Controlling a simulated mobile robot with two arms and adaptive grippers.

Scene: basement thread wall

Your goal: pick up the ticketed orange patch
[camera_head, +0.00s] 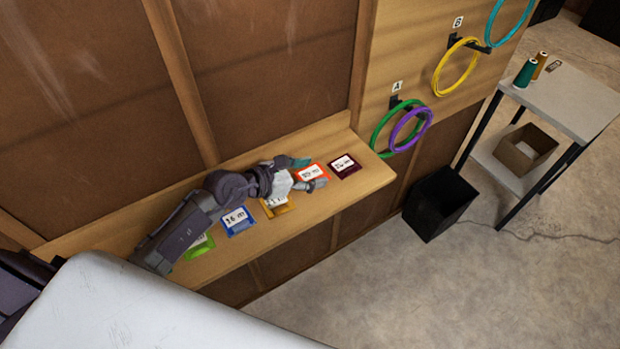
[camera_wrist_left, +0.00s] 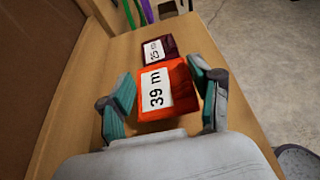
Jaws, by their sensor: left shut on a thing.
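The orange patch (camera_head: 313,171) with a white ticket lies toward the right end of the wooden shelf in the head view. In the left wrist view the orange patch (camera_wrist_left: 182,80) reads "39 m" and sits between the teal finger pads. My left gripper (camera_head: 308,173) reaches along the shelf from the left and is shut on the orange patch, one finger on each side of it. The patch looks to be at shelf level; I cannot tell whether it is clear of the wood. My right gripper is not in view.
A dark maroon ticketed patch (camera_head: 345,167) lies just beyond. Yellow-orange (camera_head: 274,206), blue (camera_head: 238,221) and green (camera_head: 199,248) patches lie along the shelf (camera_head: 372,178). Rings (camera_head: 380,128) hang on the wall, a black bin (camera_head: 438,204) stands below, and a side table (camera_head: 565,100) is at right.

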